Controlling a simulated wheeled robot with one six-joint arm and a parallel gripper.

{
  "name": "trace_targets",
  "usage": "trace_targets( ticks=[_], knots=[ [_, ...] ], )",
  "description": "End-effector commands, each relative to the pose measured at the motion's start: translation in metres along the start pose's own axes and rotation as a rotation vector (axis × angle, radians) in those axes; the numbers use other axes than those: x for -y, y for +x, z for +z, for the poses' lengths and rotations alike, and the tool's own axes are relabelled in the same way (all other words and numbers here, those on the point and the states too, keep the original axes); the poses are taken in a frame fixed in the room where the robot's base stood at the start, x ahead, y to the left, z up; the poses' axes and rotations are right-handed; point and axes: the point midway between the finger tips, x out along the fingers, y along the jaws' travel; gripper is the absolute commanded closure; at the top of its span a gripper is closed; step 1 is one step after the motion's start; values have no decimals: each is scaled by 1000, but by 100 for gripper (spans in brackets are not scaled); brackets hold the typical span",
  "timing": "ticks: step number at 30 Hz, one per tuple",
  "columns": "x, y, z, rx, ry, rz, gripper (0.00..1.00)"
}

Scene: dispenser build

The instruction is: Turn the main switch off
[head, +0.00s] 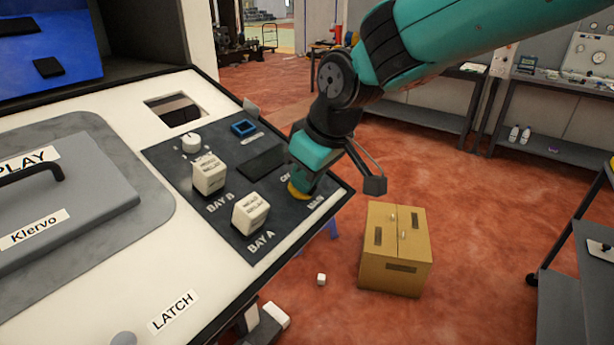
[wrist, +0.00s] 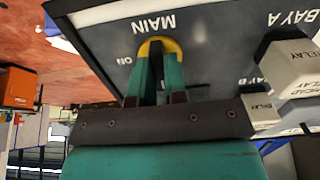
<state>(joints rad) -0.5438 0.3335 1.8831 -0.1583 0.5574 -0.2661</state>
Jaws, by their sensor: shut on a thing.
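The main switch is a yellow round knob (head: 297,190) by the MAIN label at the right end of the dark control panel (head: 222,147). It also shows in the wrist view (wrist: 158,42), under the MAIN lettering, with an ON mark beside it. My gripper (head: 301,179) reaches down to the knob from above. In the wrist view both fingers of my gripper (wrist: 158,58) are shut on the knob. The fingers hide much of the knob, and I cannot tell which way it is turned.
White relay blocks at BAY A (head: 250,213) and BAY B (head: 208,174) stand on the panel left of my gripper. A white dial (head: 191,143) and a blue square frame (head: 243,128) are farther back. A cardboard box (head: 395,262) stands on the floor to the right.

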Motion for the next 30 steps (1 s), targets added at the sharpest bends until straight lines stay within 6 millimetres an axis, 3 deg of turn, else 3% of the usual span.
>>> trace_targets(
  ticks=[11, 12, 15, 25, 30],
  knots=[
    [0, 1, 2, 6, -5, -1, 100],
    [0, 1, 2, 6, -5, -1, 85],
    [0, 1, 2, 5, -5, 0, 62],
    [0, -2, 0, 1, -5, 0, 62],
    [-1, -22, 0, -2, -4, 2, 62]
  ],
)
